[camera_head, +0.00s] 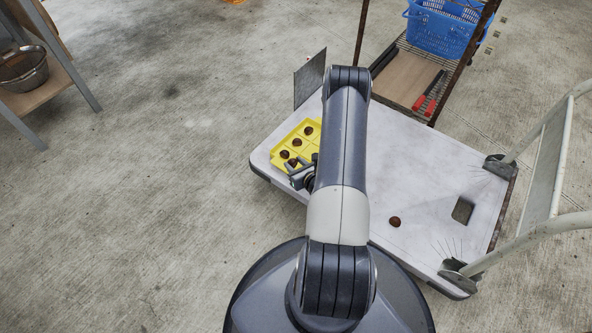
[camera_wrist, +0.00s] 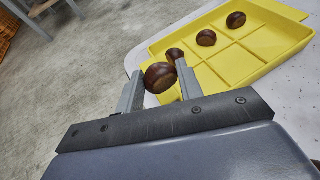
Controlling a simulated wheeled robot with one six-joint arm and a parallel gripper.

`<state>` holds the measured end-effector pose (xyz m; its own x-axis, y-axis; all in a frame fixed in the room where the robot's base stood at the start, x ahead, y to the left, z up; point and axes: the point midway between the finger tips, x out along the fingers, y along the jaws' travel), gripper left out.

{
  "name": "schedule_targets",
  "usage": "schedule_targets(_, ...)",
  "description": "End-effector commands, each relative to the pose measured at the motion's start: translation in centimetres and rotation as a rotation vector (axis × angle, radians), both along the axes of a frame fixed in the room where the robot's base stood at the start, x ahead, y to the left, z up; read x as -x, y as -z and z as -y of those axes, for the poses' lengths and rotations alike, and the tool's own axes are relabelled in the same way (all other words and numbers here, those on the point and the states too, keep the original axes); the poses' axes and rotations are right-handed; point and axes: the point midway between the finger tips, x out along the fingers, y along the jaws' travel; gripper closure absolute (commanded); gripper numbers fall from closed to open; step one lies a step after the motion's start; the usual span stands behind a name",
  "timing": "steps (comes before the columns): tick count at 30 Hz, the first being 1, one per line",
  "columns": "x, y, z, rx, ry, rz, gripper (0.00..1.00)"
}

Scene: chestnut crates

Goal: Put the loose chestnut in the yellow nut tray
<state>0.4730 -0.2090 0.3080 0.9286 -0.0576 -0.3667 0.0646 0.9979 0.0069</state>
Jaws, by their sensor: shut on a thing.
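My gripper (camera_wrist: 160,70) is shut on a dark brown chestnut (camera_wrist: 158,79), with one finger on each side of it. The yellow nut tray (camera_wrist: 272,57) is a shallow grid of square compartments; in the wrist view it lies just beyond and right of the held chestnut. Three chestnuts sit in a row in it, the nearest (camera_wrist: 174,54) partly behind the held one. In the head view my gripper (camera_head: 297,169) is at the tray's (camera_head: 279,151) near edge, and my arm hides the tray's right part. I cannot tell the held chestnut's height above the tray.
A dark upright panel (camera_head: 309,78) stands behind the tray. A rack with a blue basket (camera_head: 440,30) is at the back.

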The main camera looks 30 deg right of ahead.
Motion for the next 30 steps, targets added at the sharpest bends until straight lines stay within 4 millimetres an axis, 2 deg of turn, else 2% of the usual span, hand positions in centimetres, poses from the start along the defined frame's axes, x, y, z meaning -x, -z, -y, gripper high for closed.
schedule_targets(9, 0.0, 3.9, -0.1, 0.000, -0.001, -0.001, 0.86)
schedule_targets(21, 0.0, 4.3, 0.0, 0.001, -0.001, 0.000, 0.86)
schedule_targets(22, 0.0, 4.1, 0.0, 0.001, -0.001, 0.000, 0.62)
schedule_targets(30, 0.0, 4.0, 0.0, 0.001, -0.001, 0.000, 0.43)
